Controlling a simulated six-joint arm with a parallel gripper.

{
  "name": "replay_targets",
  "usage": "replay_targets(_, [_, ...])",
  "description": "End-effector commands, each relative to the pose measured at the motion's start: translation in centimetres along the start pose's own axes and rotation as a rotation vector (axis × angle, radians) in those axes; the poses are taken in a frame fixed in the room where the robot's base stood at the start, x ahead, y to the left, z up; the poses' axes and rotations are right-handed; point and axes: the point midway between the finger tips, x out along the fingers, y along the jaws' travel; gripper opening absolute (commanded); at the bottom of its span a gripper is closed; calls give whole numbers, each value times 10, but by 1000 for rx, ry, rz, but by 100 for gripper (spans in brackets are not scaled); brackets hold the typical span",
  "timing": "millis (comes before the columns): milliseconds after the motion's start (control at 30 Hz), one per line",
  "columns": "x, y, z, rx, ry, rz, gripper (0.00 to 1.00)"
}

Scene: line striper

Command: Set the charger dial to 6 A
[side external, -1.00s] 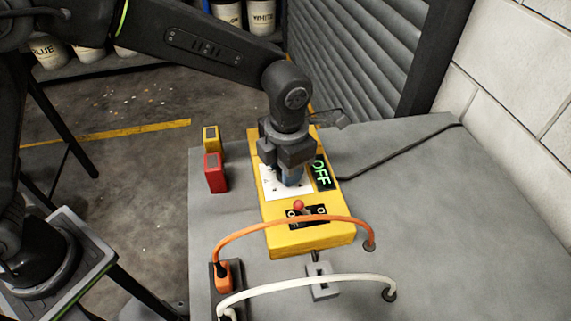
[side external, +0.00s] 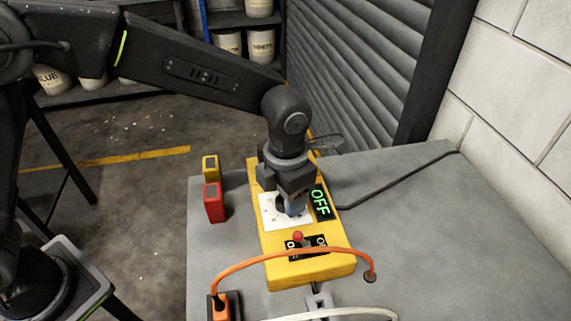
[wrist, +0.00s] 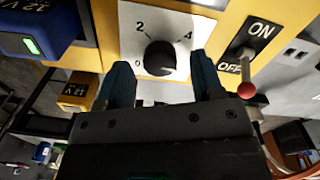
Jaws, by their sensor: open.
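The yellow charger (side external: 302,271) lies on the grey table, with a white dial plate (side external: 267,218) and a green OFF display (side external: 320,203). The black dial (wrist: 160,58) shows in the wrist view on its plate marked 0, 2 and 4; any further mark is hidden by my right finger. A small pale mark shows at the knob's lower right. My gripper (side external: 292,210) points down over the plate. In the wrist view my open gripper (wrist: 161,66) has a blue finger on either side of the dial, apart from it in the picture; the height gap is unclear.
The red-knobbed switch (side external: 298,238) stands beside the dial plate. An orange cable (side external: 290,250) arches across the charger's front end. A red box (side external: 214,203) and a yellow box (side external: 210,168) stand on the left. The table's right side is mostly clear.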

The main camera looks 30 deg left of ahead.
Motion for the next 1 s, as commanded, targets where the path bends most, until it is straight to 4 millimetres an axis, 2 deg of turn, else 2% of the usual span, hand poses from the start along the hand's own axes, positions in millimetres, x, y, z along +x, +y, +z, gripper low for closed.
replay_targets(300, [-70,-1,0,0,-7,0,61])
replay_targets(500, [-107,-1,0,-1,-6,0,61])
replay_targets(700, [-124,-1,0,-2,-3,1,61])
replay_targets(1000, [-127,-1,0,-2,-2,1,61])
